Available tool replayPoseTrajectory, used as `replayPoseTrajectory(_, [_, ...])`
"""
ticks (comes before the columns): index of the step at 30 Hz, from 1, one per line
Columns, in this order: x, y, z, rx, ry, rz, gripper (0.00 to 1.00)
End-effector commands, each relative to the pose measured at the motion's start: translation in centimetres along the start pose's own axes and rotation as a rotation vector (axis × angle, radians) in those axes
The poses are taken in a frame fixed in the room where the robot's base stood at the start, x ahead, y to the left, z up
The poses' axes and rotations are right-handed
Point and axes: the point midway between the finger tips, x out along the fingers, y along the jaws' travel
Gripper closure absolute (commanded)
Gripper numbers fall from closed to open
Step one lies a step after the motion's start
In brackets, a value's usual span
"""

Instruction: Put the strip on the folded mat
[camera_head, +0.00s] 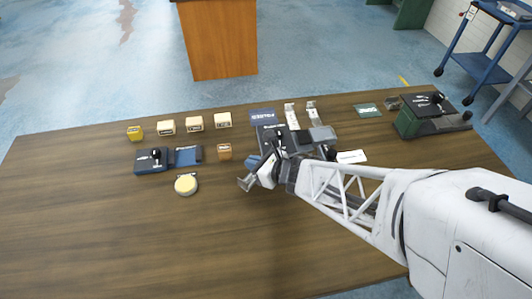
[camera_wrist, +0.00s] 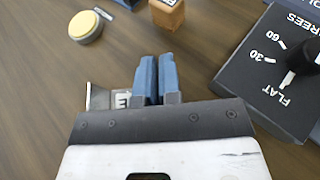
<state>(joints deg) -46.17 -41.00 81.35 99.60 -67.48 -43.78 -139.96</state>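My gripper (camera_head: 258,172) is low over the middle of the table, with its two blue fingers (camera_wrist: 157,78) close together. A bent grey metal strip (camera_head: 245,183) with a black-and-white label shows at the fingers. In the wrist view the strip (camera_wrist: 98,97) sticks out to the left of them, and the fingers appear closed on it; their contact is partly hidden. A dark blue mat (camera_head: 262,117) with white lettering, apparently the folded mat, lies toward the far edge, beyond my gripper. Two similar pale metal strips (camera_head: 291,116) (camera_head: 312,112) lie right of the mat.
A dark dial box (camera_wrist: 275,65) stands close right of my gripper. An orange-brown block (camera_head: 224,152), a yellow round pad (camera_head: 186,184) and a blue lever box (camera_head: 151,161) are to the left. The near-left table is clear.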

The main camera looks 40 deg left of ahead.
Motion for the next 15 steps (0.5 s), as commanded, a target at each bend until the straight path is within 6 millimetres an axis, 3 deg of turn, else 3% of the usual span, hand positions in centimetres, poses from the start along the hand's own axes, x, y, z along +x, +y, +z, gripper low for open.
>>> replayPoseTrajectory(15, [1.3,0.0,-3.2,0.0,0.0,0.0,1.0])
